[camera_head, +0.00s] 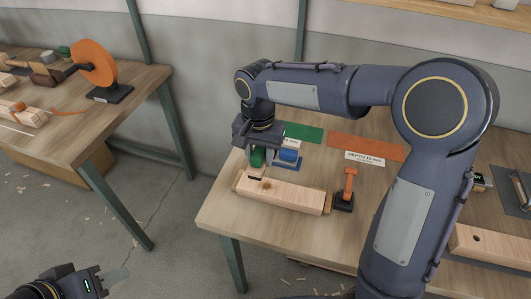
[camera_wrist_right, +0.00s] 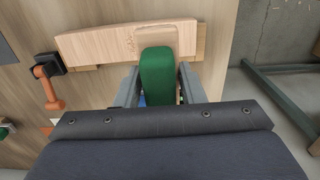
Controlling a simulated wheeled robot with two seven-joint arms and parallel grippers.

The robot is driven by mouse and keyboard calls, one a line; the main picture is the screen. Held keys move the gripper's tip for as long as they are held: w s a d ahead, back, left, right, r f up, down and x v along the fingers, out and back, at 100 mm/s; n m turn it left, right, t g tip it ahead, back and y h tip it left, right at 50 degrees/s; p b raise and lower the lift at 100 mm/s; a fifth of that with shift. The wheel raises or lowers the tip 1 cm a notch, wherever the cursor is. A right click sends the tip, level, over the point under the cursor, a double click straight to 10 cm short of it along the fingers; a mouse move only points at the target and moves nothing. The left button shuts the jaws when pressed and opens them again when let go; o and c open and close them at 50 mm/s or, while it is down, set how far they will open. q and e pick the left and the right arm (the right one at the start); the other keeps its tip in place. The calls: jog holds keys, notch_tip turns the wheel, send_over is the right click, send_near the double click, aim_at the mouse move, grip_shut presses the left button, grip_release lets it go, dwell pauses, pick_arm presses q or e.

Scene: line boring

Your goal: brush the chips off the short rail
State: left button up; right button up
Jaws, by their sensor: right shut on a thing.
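The short rail (camera_head: 292,198), a pale wooden beam, lies on the near left part of the workbench. It also shows in the wrist view (camera_wrist_right: 95,46). A small brownish patch, seemingly chips (camera_head: 266,185), is on its top towards the left end. My right gripper (camera_head: 259,160) is above the rail's left part, shut on a brush with a green handle (camera_wrist_right: 158,75). The brush's tan end (camera_wrist_right: 158,38) overlaps the rail in the wrist view; whether it touches is unclear. My left gripper (camera_head: 112,280) is low at the left, away from the bench; its jaw opening is unclear.
An orange clamp (camera_head: 348,183) on a dark base stands at the rail's right end. A blue block (camera_head: 289,156), green mat (camera_head: 303,132), orange mat (camera_head: 366,146) and depth card (camera_head: 364,158) lie behind. A longer drilled beam (camera_head: 495,247) is at right. Another table (camera_head: 140,85) stands left.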

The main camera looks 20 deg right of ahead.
jog(key=shift+s+f+b, duration=0.1)
jog(key=shift+f+b, duration=0.45)
jog(key=shift+f, duration=0.2)
notch_tip(320, 180, down, 4)
jog(key=b, duration=0.3)
jog(key=shift+r, duration=0.1)
jog(key=shift+f+b, duration=0.5)
jog(key=shift+f, duration=0.15)
jog(key=shift+r, duration=0.1)
jog(key=shift+f, duration=0.25)
jog(key=shift+f+b, duration=0.3)
jog(key=shift+f, duration=0.15)
jog(key=shift+s+d+r, duration=0.1)
jog(key=shift+s+d, duration=0.25)
jog(key=shift+d, duration=0.2)
jog(key=shift+s+d, duration=0.35)
jog(key=shift+d, duration=0.2)
